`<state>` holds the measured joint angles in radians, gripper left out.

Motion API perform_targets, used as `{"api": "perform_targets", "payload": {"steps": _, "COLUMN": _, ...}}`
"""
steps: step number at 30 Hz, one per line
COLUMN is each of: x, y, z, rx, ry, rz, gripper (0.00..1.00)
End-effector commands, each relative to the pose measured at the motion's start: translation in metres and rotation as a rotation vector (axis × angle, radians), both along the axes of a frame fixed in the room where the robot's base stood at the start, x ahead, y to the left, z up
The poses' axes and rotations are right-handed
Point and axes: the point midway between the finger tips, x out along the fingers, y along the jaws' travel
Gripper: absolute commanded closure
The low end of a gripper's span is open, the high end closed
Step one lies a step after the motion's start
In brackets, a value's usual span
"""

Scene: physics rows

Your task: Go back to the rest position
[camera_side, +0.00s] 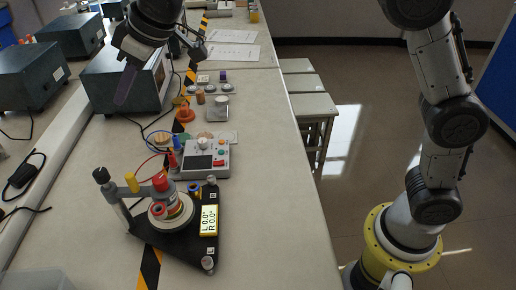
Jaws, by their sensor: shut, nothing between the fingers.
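My gripper (124,97) is at the upper left, above the far part of the bench. Its long fingers point down, shut and empty, in front of a dark instrument box. It is apart from the apparatus and touches nothing that I can see. The black base plate (188,246) stands at the near part of the bench, with a round disc (182,218), a red-topped post (160,182) and a yellow display reading L 0.0° and R 0.0° (209,220). A grey control box (203,161) with wires sits behind it.
Small weights and parts (219,106) lie mid-bench, with paper sheets (235,53) further back. Dark instrument boxes (30,75) line the left side. Black-and-yellow tape (150,268) runs along the bench. Stools (314,105) stand to the right. The near right bench top is clear.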

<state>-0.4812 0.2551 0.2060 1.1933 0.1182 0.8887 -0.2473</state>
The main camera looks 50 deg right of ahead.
Motion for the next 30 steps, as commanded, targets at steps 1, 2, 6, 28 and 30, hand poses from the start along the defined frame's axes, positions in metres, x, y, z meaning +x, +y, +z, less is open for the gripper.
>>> {"api": "perform_targets", "payload": {"steps": 1, "x": -0.008, "y": -0.031, "z": 0.025, "rx": 0.012, "ry": -0.03, "rz": -0.043, "gripper": 1.0}}
{"api": "perform_targets", "payload": {"steps": 2, "x": -0.015, "y": -0.048, "z": 0.035, "rx": 0.015, "ry": -0.04, "rz": -0.066, "gripper": 1.0}}
{"api": "perform_targets", "payload": {"steps": 6, "x": -0.055, "y": -0.118, "z": 0.064, "rx": 0.02, "ry": -0.07, "rz": -0.173, "gripper": 1.0}}
{"api": "perform_targets", "payload": {"steps": 28, "x": -0.325, "y": -0.281, "z": -0.066, "rx": -0.017, "ry": 0.07, "rz": -0.644, "gripper": 1.0}}
{"api": "perform_targets", "payload": {"steps": 30, "x": -0.331, "y": -0.282, "z": -0.079, "rx": -0.024, "ry": 0.104, "rz": -0.654, "gripper": 1.0}}
